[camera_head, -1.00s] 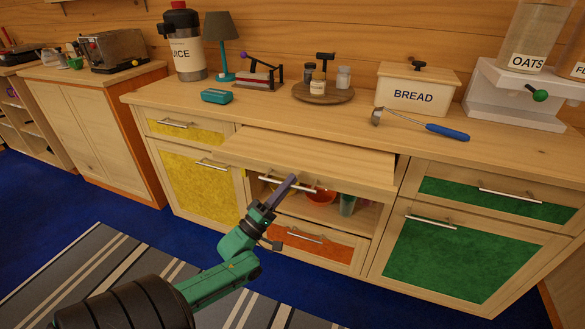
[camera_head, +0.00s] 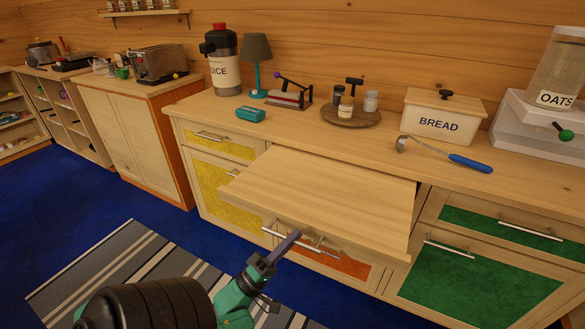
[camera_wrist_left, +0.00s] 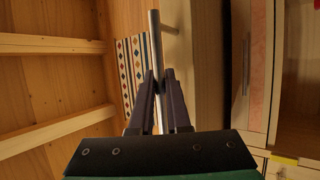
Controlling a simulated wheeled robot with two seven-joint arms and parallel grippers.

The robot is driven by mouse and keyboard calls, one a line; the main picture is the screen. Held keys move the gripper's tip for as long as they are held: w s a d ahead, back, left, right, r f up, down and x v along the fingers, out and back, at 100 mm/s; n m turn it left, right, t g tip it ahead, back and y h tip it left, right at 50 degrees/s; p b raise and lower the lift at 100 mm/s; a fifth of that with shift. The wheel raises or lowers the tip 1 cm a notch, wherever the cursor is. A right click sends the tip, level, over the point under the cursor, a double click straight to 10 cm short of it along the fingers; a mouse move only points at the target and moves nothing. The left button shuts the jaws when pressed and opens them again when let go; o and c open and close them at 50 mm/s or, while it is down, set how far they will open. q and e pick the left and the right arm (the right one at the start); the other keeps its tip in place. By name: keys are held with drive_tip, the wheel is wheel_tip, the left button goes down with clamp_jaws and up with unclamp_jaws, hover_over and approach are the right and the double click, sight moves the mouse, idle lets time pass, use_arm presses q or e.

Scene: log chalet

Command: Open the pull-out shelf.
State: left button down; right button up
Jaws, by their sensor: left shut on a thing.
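The pull-out shelf (camera_head: 330,190) is a plain light wood board that sticks far out from the cabinet below the countertop. A metal bar handle (camera_head: 278,236) runs along its front edge. My left gripper (camera_head: 294,237) is shut on this handle at the shelf's front. In the left wrist view the handle (camera_wrist_left: 155,45) is a grey bar running between the two dark fingers (camera_wrist_left: 158,88). The shelf hides most of the open compartment below it. My right gripper is in neither view.
On the countertop stand a bread box (camera_head: 440,115), a round tray (camera_head: 351,118) with jars, a ladle (camera_head: 445,154) with a blue handle and a teal box (camera_head: 251,114). Yellow (camera_head: 215,181) and green (camera_head: 480,285) fronts flank the shelf. An orange drawer (camera_head: 335,262) sits below.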

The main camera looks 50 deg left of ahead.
use_arm(q)
drive_tip(key=c, duration=0.9)
unclamp_jaws()
drive_tip(key=b+v, duration=0.3)
drive_tip(key=v, duration=1.1)
drive_tip(key=shift+s+a+f, duration=0.1)
drive_tip(key=shift+s+f, duration=0.05)
drive_tip(key=shift+s, duration=0.1)
